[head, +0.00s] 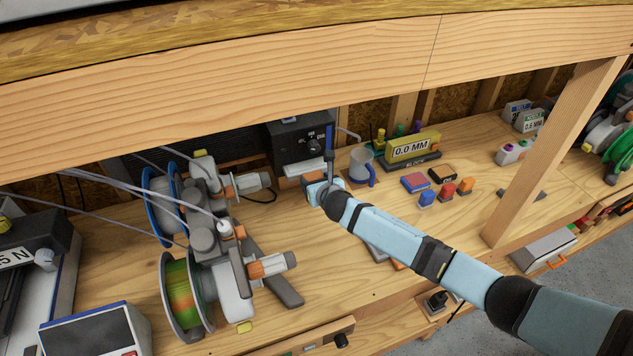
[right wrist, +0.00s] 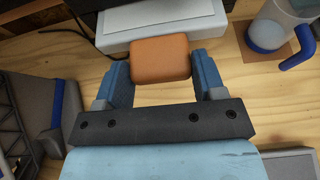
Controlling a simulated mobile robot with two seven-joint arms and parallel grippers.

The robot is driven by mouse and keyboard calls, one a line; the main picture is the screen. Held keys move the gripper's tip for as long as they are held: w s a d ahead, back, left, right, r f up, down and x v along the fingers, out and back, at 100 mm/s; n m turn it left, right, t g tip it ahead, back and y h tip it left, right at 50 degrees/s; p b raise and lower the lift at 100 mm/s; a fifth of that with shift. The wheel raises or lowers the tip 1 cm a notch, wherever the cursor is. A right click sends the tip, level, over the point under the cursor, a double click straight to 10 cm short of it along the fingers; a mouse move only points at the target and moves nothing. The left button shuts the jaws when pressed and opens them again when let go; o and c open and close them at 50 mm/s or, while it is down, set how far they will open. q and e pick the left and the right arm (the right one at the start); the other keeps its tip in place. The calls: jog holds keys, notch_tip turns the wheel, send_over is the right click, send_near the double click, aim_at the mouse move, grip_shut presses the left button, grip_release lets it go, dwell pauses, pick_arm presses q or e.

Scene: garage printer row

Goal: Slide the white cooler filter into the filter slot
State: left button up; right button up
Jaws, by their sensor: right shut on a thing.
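The white cooler filter (head: 304,168) is a flat white piece at the lower front of a black unit with a dial (head: 303,138). In the right wrist view, the white piece (right wrist: 160,22) lies just beyond an orange block (right wrist: 160,60), which appears to be its grip. My right gripper (head: 318,187) is shut on this orange block, with a blue finger against each side (right wrist: 160,78). The slot opening is hidden, and I cannot tell how far the filter sits inside it. My left gripper is not in view.
A clear mug with a blue handle (head: 361,165) stands close to the right of the gripper. Filament spools (head: 183,290) and grey machinery (head: 205,240) stand to the left. Small colored blocks (head: 445,188) lie to the right. A wooden beam (head: 300,80) crosses above.

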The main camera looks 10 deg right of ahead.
aim_at(312, 173)
dwell(0.5)
jog(key=shift+w, duration=0.2)
jog(key=shift+w+a+b, duration=0.25)
jog(key=shift+w+b, duration=0.15)
jog(key=shift+w, duration=0.8)
jog(key=shift+w+a, duration=0.1)
jog(key=shift+w, duration=0.55)
jog(key=shift+w, duration=0.2)
jog(key=o, duration=1.1)
jog(key=shift+o, duration=0.6)
